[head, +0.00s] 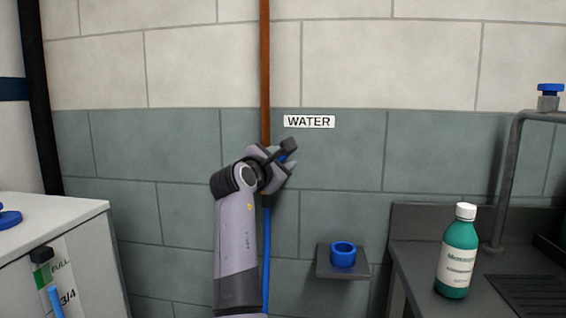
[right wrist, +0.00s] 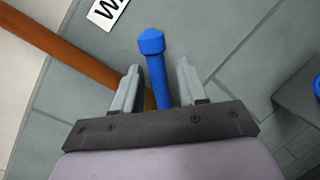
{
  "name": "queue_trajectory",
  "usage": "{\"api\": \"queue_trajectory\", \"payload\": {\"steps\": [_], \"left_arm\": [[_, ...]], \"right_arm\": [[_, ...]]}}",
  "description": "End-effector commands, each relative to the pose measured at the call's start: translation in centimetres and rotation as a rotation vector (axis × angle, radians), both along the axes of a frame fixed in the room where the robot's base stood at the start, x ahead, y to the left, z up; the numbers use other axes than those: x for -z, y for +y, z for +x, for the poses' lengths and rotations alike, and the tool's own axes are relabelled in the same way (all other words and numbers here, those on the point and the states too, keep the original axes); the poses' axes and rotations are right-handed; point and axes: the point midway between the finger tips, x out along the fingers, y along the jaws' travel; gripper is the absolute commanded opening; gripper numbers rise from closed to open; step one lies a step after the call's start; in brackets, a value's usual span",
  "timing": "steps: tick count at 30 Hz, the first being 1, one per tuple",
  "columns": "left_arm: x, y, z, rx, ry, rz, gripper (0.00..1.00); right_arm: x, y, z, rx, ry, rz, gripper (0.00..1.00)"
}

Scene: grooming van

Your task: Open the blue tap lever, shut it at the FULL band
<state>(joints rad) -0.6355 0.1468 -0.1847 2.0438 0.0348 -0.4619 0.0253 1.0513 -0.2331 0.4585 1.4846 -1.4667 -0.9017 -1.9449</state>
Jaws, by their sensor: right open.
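The blue tap lever (right wrist: 155,65) stands between the two fingers of my right gripper (right wrist: 157,85) in the right wrist view, with clear gaps at both sides. In the head view my right gripper (head: 284,162) is at the copper pipe, below the WATER label (head: 309,121), and hides most of the tap; a bit of blue shows at its fingers. The gripper is open. At lower left is a level gauge (head: 62,275) marked FULL and 3/4, with a blue column (head: 55,297) showing near the 3/4 mark. My left gripper is out of view.
The copper pipe (head: 265,70) runs down the tiled wall, with a blue hose (head: 266,250) below. A small shelf (head: 323,268) holds a blue ring (head: 343,255). A green bottle (head: 457,255) stands on the counter at right. A white cabinet (head: 50,212) is at left.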

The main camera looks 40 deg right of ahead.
Motion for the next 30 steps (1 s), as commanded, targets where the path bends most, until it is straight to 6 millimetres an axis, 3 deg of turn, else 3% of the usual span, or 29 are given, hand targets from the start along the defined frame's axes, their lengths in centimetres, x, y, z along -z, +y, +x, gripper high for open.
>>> {"api": "queue_trajectory", "payload": {"steps": [14, 17, 18, 19, 30], "left_arm": [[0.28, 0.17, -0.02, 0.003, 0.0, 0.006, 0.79], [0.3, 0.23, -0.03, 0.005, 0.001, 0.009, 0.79], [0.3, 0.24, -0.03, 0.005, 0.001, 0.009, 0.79], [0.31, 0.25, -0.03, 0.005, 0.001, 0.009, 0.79], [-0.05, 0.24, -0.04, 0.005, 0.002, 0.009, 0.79]], "right_arm": [[-0.03, 0.11, -0.09, 0.001, 0.0, 0.0, 0.42], [-0.04, 0.11, -0.09, 0.001, 0.0, -0.001, 0.16], [-0.04, 0.11, -0.09, 0.001, 0.0, -0.001, 0.03], [-0.04, 0.11, -0.09, 0.001, 0.0, -0.001, 0.0], [-0.08, -0.39, -0.1, 0.002, -0.009, 0.007, 0.0]]}}
